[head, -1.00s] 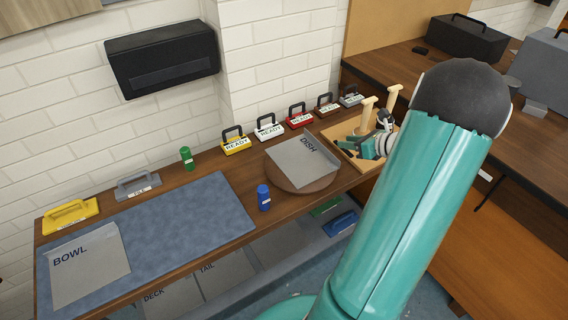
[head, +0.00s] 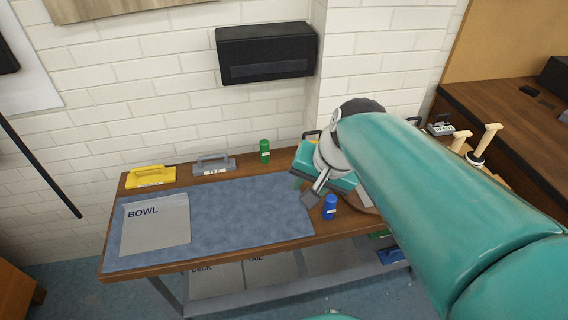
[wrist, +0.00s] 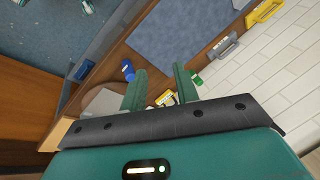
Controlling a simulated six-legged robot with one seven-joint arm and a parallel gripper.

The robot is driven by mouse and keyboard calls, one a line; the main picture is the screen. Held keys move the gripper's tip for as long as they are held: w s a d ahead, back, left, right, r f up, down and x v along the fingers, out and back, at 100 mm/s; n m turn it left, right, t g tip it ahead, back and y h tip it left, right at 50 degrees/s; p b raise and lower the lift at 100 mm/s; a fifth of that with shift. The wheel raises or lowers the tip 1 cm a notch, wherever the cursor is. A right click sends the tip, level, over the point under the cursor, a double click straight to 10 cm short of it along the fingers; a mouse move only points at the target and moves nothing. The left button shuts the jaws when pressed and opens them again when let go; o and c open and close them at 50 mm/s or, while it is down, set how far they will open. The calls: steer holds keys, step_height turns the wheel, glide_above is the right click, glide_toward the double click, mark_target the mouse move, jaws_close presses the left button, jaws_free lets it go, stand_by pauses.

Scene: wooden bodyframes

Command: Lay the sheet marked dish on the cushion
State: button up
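My gripper (wrist: 159,70) shows two green fingers spread apart in the wrist view, with nothing held between them. In the head view my gripper is low over the workbench, beside the blue bottle, and its fingertips are hard to make out. The round brown cushion (head: 372,210) is mostly hidden behind my arm; only part of its edge shows. A pale grey sheet (head: 364,199) lies on it. The sheet also shows left of the fingers in the wrist view (wrist: 103,100). Its lettering is not readable now; the earlier head view shows DISH on it.
A sheet marked BOWL (head: 156,226) lies on the blue mat (head: 245,215). A blue bottle (head: 330,207) and a green bottle (head: 265,151) stand on the bench. Yellow (head: 150,176) and grey (head: 213,165) handled blocks line the back. More sheets lie on the lower shelf.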

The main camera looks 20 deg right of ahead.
steer(key=s+a+r+n+t+h, duration=0.1)
steer(key=s+a+r+n, duration=0.1)
steer(key=s+n, duration=0.3)
steer(key=shift+a+n+h, duration=0.4)
steer(key=shift+a+n, duration=0.3)
steer(key=shift+n, duration=0.3)
steer(key=shift+d, duration=0.15)
